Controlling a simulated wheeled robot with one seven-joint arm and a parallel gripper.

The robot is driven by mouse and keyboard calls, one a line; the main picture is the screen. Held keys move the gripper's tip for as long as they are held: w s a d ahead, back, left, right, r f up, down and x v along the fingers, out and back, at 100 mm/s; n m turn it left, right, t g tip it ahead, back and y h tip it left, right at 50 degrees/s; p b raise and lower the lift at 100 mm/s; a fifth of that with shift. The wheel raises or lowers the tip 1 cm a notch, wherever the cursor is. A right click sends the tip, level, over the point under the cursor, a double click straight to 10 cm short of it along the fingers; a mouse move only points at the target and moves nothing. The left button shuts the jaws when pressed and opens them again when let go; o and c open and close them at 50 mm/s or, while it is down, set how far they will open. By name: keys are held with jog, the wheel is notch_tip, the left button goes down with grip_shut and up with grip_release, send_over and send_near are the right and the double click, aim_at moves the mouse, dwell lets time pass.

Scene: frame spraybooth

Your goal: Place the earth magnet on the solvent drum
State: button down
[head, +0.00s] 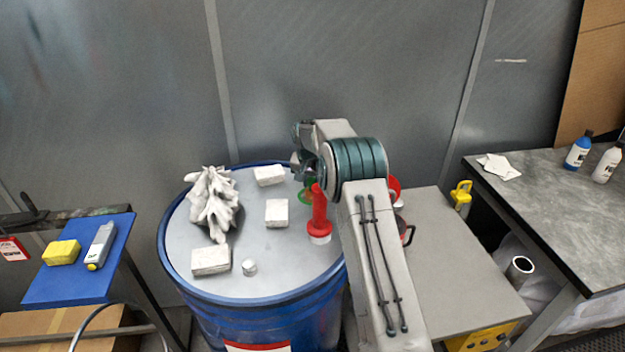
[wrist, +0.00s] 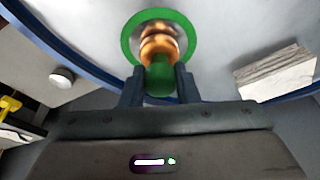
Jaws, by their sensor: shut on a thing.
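The earth magnet (wrist: 160,45) appears to be the piece with a green ring base, a copper-coloured body and a green knob. My gripper (wrist: 159,84) is shut on its green knob in the wrist view. In the head view, a little of its green (head: 307,194) shows beside my arm, over the right back part of the solvent drum. The solvent drum (head: 255,315) is a blue drum with a pale grey top. The magnet's base faces the drum top; I cannot tell whether it touches. My gripper's fingers are mostly hidden by my arm in the head view.
On the drum top stand a white crumpled rag (head: 213,203), several pale blocks (head: 276,213), a small white cylinder (head: 249,267) and a red-handled tool (head: 319,216) close to my arm. A grey cabinet (head: 452,262) stands right, a blue tray (head: 80,262) left.

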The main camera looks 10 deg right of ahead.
jog(key=shift+f, duration=0.25)
jog(key=c, duration=1.1)
grip_release()
jog(key=shift+r, duration=0.1)
jog(key=shift+r, duration=0.25)
jog(key=b+v, duration=0.2)
jog(key=v, duration=0.9)
jog(key=shift+r, duration=0.4)
jog(key=shift+s, duration=0.1)
